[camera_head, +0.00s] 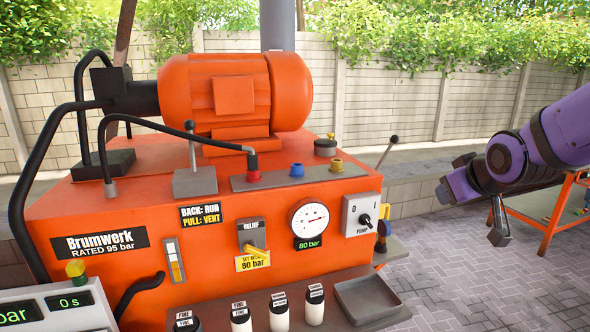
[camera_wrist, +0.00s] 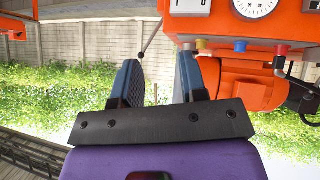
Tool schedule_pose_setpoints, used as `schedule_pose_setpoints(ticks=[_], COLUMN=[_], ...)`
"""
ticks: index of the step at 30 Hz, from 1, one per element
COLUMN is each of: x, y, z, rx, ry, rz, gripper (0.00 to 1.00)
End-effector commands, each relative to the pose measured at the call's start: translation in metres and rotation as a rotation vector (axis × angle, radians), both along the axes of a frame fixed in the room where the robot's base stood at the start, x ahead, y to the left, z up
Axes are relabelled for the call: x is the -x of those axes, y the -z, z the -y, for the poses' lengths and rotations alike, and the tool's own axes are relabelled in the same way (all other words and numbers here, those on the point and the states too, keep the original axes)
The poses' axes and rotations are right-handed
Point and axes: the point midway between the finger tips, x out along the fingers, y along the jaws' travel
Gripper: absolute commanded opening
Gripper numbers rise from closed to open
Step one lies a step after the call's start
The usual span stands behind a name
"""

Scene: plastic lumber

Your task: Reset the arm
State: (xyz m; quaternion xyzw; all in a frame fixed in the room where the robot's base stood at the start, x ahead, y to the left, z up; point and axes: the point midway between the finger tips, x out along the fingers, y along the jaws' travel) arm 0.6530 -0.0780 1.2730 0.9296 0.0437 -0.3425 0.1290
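My purple arm comes in from the right in the head view, held in the air to the right of the orange machine (camera_head: 150,240). My gripper (camera_head: 452,177) is at its left end, apart from the machine. In the wrist view the two blue-grey fingers of my gripper (camera_wrist: 157,65) stand apart with nothing between them. The wrist view is upside down and shows the machine's orange motor (camera_wrist: 245,85) beyond the right finger.
The machine carries a dial gauge (camera_head: 308,218), a pump switch (camera_head: 361,216), a thin lever (camera_head: 388,150) near my gripper and a grey tray (camera_head: 367,298). An orange-framed table (camera_head: 548,225) stands at the right under my arm. Paved floor (camera_head: 470,270) lies clear between them.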

Motion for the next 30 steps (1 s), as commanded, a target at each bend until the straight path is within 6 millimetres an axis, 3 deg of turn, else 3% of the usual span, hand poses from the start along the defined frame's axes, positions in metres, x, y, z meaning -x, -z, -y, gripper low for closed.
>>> schedule_pose_setpoints(ticks=[6,15,18,23,30], x=[0.072,0.175,0.2,0.221,0.224], y=[-0.027,-0.043,-0.044,-0.044,-0.044], z=[0.0,-0.006,-0.008,-0.009,-0.01], rx=[-0.066,-0.146,-0.163,-0.177,-0.179], ry=[0.078,0.172,0.193,0.21,0.214], rz=[-0.126,-0.309,-0.353,-0.395,-0.402], gripper=[0.39,0.39,0.39,0.39,0.39])
